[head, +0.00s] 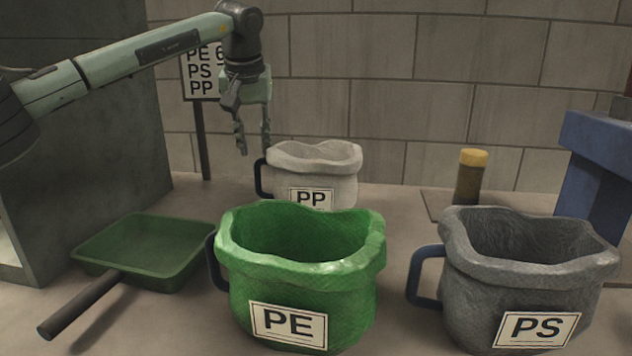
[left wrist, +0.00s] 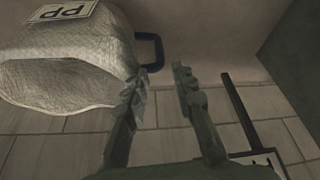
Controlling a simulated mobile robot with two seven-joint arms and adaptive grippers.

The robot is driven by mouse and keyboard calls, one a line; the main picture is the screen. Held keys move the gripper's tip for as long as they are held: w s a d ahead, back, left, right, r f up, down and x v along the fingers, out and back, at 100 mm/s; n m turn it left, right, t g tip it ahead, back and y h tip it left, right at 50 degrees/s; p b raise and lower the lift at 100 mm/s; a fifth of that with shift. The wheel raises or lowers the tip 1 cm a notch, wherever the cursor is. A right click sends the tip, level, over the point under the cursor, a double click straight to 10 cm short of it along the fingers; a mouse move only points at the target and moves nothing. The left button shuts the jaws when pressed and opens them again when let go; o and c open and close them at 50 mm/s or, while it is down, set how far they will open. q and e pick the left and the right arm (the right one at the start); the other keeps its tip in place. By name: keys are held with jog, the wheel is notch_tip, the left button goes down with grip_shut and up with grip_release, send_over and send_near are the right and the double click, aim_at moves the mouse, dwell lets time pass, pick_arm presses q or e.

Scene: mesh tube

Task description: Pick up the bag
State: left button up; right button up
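The white bag marked PP (head: 330,168) stands upright at the back, behind the green bag marked PE (head: 300,285). The grey bag marked PS (head: 530,265) stands at the front right. Each bag has a dark blue handle on its left side. My left gripper (head: 253,152) points down, open and empty, just above and left of the PP bag's handle (head: 262,178). In the left wrist view the gripper (left wrist: 160,85) has its fingers apart, with the handle (left wrist: 151,52) beyond the fingertips and the PP bag (left wrist: 65,70) to the left. My right gripper is not in view.
A green tray with a dark handle (head: 150,245) lies at the left. A sign on a post (head: 202,85) stands behind the gripper, near a block wall. A yellow-capped cylinder (head: 469,178) and a blue structure (head: 592,165) stand at the right.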

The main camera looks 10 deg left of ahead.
aim_at(256, 162)
pick_arm(q)
jog(key=x, duration=0.3)
jog(key=shift+s+f, duration=0.1)
jog(key=shift+f, duration=0.05)
jog(key=x, duration=0.4)
grip_shut()
